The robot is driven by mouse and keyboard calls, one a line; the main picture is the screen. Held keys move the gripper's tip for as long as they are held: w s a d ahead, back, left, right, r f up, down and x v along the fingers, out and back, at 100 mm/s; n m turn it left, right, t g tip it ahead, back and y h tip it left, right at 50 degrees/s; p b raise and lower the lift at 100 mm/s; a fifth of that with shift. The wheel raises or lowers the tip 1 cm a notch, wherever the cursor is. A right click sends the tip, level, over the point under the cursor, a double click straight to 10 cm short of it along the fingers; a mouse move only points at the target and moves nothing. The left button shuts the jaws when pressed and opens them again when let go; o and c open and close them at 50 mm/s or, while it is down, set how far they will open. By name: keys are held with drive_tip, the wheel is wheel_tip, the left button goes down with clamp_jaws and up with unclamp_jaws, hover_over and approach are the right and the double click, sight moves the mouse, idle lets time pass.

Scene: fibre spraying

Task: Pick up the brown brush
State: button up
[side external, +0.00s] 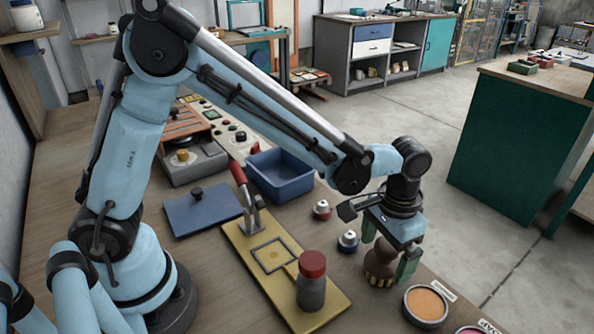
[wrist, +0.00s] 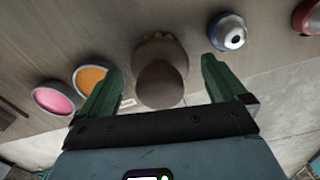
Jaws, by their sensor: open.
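The brown brush (side external: 380,262) stands on the table near its front edge, with a rounded brown handle on top. In the wrist view the brush (wrist: 160,80) lies between the two green fingers, its round top toward the camera. My gripper (side external: 388,262) is open, with its green fingers on either side of the brush. In the wrist view my gripper (wrist: 160,85) shows gaps between each finger and the brush. The brush's lower end is small and partly hidden behind its handle in the wrist view.
An orange dish (side external: 426,305) and a pink dish (side external: 474,330) sit right of the brush. A blue-based pot (side external: 348,241) and a red-based pot (side external: 321,210) stand to its left. A red-capped jar (side external: 311,285) stands on a yellow board (side external: 250,255). A blue bin (side external: 280,175) is behind.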

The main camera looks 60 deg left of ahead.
drive_tip(key=shift+f, duration=0.95)
drive_tip(key=c, duration=1.2)
drive_tip(key=shift+o, duration=0.2)
drive_tip(key=shift+r, duration=0.15)
drive_tip(key=shift+r, duration=0.65)
wheel_tip(320, 180, up, 3)
drive_tip(key=shift+f, duration=0.2)
drive_tip(key=s+d+r, duration=0.7)
drive_tip(key=s, duration=0.2)
drive_tip(key=shift+s, duration=0.25)
